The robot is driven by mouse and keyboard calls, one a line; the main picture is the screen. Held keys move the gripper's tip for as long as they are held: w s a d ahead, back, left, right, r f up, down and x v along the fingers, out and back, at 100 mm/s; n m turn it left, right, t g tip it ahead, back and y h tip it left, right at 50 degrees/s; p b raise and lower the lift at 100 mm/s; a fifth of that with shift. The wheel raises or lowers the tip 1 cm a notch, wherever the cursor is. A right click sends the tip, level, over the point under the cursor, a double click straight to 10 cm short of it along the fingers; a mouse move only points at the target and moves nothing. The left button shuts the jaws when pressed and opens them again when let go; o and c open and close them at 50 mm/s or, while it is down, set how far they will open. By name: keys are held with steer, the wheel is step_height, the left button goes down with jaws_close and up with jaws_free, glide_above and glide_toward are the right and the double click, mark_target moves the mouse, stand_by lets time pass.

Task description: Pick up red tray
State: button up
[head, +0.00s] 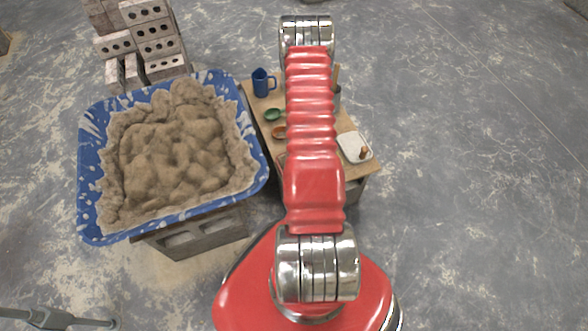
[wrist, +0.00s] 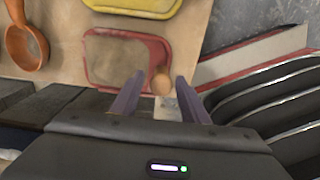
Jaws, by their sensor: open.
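The red tray (wrist: 166,46) lies on the wooden table in the wrist view, with a red rim and a brownish, flat inside. A wooden round-ended handle (wrist: 160,82) shows at its lower right corner; I cannot tell what it belongs to. My gripper (wrist: 158,92) is open, its two purple-grey fingers apart at the tray's near edge, with the wooden handle appearing between them. Nothing is held. In the head view I cannot make out the red tray or my gripper; my red arm covers the middle of the table.
A yellow tray (wrist: 140,7) lies beyond the red one, and an orange ladle-like piece (wrist: 26,46) to the left. In the head view the table (head: 257,108) bears a blue mug (head: 261,82), a green dish (head: 272,115) and a white board (head: 353,147). A blue mortar tub (head: 88,165) stands left.

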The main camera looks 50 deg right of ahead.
steer(key=shift+s+f, duration=0.1)
steer(key=shift+f, duration=1.6)
jaws_close()
